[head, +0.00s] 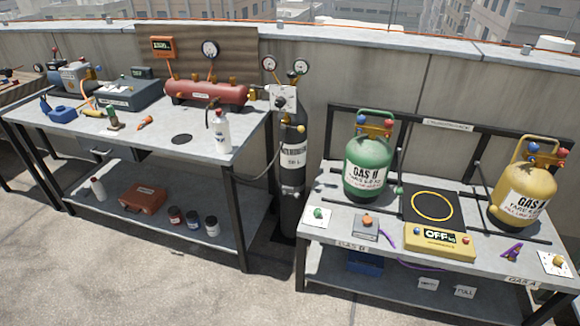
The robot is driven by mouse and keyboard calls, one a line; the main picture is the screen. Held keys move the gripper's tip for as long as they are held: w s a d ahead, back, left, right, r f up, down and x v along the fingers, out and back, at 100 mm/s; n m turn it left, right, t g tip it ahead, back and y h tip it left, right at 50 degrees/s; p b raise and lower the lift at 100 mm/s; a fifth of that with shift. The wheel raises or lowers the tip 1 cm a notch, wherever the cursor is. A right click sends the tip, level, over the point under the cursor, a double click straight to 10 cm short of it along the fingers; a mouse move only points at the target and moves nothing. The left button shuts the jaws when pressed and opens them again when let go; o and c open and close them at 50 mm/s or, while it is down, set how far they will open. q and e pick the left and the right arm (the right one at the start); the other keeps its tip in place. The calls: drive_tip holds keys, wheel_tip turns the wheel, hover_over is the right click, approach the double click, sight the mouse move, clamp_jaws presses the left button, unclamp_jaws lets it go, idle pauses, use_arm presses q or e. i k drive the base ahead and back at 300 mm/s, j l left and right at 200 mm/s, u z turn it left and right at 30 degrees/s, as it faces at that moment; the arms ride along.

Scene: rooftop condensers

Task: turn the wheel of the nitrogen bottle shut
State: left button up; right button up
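The nitrogen bottle (292,180) is a tall dark cylinder with a white label, standing upright between the two benches in the head view. A pale grey block (284,92) with a small dark round part sits at its top, with two round gauges (269,64) above. A small yellow knob (301,129) shows at its right side. I cannot tell for sure which part is the wheel, or how far it is turned. Neither of my grippers is in view.
The left bench (165,142) holds a red tank (205,92), a white spray bottle (222,132) and tools. The right bench (385,258) holds a green gas bottle (369,170), a yellow one (523,190) and a scale display reading OFF (439,242). A hose runs near the nitrogen bottle. Foreground floor is clear.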

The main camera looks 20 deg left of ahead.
sight(291, 74)
drive_tip(key=i+j+u, duration=0.4)
drive_tip(key=i, duration=0.35)
drive_tip(key=j, duration=0.1)
